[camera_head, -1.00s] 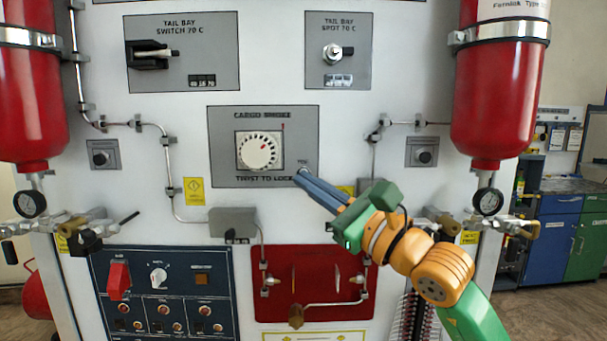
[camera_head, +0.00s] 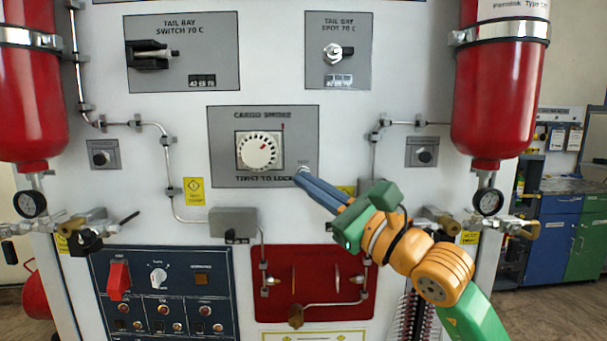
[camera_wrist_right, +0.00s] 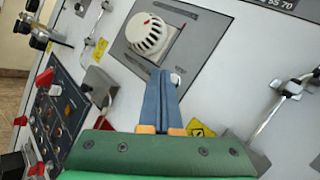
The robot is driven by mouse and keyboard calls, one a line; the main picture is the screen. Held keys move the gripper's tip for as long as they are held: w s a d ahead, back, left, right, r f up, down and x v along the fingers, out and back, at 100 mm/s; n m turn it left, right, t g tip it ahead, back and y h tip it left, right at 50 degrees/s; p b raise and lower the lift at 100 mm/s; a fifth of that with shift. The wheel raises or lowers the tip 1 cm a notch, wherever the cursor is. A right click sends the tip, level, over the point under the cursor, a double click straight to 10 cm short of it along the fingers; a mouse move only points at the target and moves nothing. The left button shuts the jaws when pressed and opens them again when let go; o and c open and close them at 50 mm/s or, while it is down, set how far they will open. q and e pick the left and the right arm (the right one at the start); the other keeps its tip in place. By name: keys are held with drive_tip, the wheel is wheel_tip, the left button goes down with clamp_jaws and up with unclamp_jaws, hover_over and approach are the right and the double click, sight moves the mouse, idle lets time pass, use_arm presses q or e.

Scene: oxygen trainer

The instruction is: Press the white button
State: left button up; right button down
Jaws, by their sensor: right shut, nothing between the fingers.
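The white button (camera_wrist_right: 175,79) is small and round and sits on the grey cargo smoke plate (camera_head: 222,148), to the lower right of the white round dial (camera_head: 259,151). In the head view the button (camera_head: 304,169) is mostly hidden at the tips of my right gripper (camera_head: 300,178). My right gripper is shut and empty, its two blue fingers side by side. In the right wrist view its fingertips (camera_wrist_right: 166,72) reach the button's left side; I cannot tell whether they touch it. My left gripper is in neither view.
A red panel (camera_head: 325,258) with pipes lies below my right gripper. Red cylinders with gauges hang at the left (camera_head: 30,80) and right (camera_head: 497,90). A dark switch panel (camera_head: 190,262) is at lower left. Thin pipes run down both sides of the cargo smoke plate.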

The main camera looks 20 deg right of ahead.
drive_tip(key=shift+w, duration=0.1)
drive_tip(key=shift+w+d, duration=0.1)
drive_tip(key=shift+w, duration=0.2)
drive_tip(key=shift+w+d, duration=0.1)
drive_tip(key=shift+w, duration=0.25)
idle(0.7)
drive_tip(key=shift+s+a+b, duration=0.2)
drive_tip(key=shift+s+b, duration=0.25)
drive_tip(key=shift+s, duration=0.2)
